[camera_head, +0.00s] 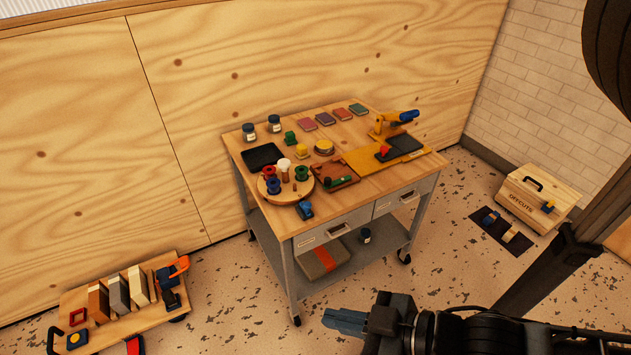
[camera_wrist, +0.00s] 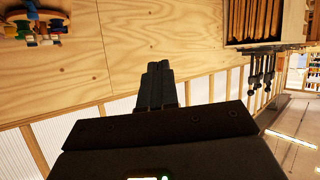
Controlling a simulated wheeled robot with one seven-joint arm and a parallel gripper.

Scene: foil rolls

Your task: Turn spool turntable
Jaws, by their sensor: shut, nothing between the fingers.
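The spool turntable (camera_head: 285,193) is a round wooden disc at the left front of the work cart's top. Several spools stand on it, among them a red one (camera_head: 269,172), a blue one (camera_head: 273,186) and a green one (camera_head: 302,173), plus a cream-topped piece (camera_head: 284,164). My gripper (camera_head: 343,320) is low in the foreground, in front of the cart and well apart from the turntable. Its fingers are shut and empty.
The cart top (camera_head: 352,130) also holds a black tray (camera_head: 262,157), a yellow-and-blue press (camera_head: 395,124), jars and coloured pads. A low trolley (camera_head: 125,315) stands at left. An offcuts box (camera_head: 538,196) stands at right. Speckled floor lies open before the cart.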

